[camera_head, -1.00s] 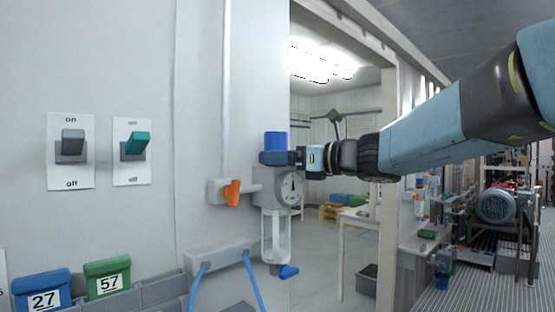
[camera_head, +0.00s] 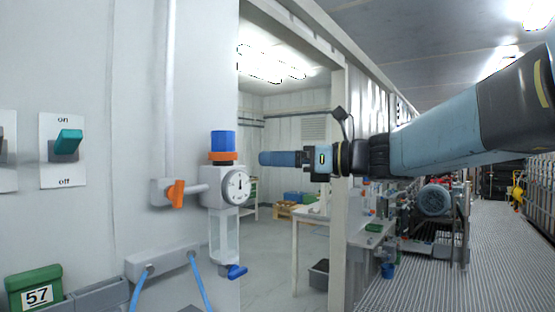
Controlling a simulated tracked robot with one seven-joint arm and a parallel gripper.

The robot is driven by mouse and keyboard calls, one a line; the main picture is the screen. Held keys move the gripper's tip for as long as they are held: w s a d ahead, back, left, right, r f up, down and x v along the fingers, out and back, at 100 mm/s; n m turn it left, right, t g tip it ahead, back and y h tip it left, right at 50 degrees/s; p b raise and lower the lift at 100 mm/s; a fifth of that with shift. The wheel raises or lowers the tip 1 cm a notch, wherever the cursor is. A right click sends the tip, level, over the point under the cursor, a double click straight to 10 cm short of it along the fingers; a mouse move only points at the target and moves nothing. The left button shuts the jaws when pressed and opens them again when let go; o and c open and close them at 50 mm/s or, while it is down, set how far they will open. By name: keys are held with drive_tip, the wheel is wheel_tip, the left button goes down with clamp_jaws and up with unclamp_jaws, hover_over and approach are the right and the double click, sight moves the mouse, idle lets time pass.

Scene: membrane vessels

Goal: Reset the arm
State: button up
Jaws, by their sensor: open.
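My gripper (camera_head: 264,158) is on the end of my blue and black arm, which reaches in from the right edge. Its blue fingers point left and are seen side-on, one mostly hiding the other. They are open and hold nothing visible. In the picture they are a little right of the regulator's blue knob (camera_head: 222,141) and orange ring (camera_head: 222,157), with a gap between. The regulator has a round gauge (camera_head: 236,187) and a clear bowl below.
An orange-handled valve (camera_head: 176,194) joins the regulator's left side. A teal switch (camera_head: 67,143) is on the wall. A doorway opens behind my gripper, with a table (camera_head: 312,229) inside. A grated aisle (camera_head: 480,265) runs along the right.

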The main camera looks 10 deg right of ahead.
drive_tip(key=s+d+f+n+g+h, duration=0.1)
drive_tip(key=s+f+n+g+h, duration=0.15)
drive_tip(key=s+f+n, duration=0.35)
drive_tip(key=s+d+f+n+g+h, duration=0.15)
drive_tip(key=f+n+h, duration=0.3)
drive_tip(key=f, duration=0.45)
drive_tip(key=s+d+f+n+h, duration=0.7)
drive_tip(key=d+f+n, duration=0.3)
drive_tip(key=n, duration=0.3)
drive_tip(key=shift+s+d+t+h, duration=0.3)
drive_tip(key=shift+d+t+h, duration=0.1)
drive_tip(key=shift+d+h, duration=0.45)
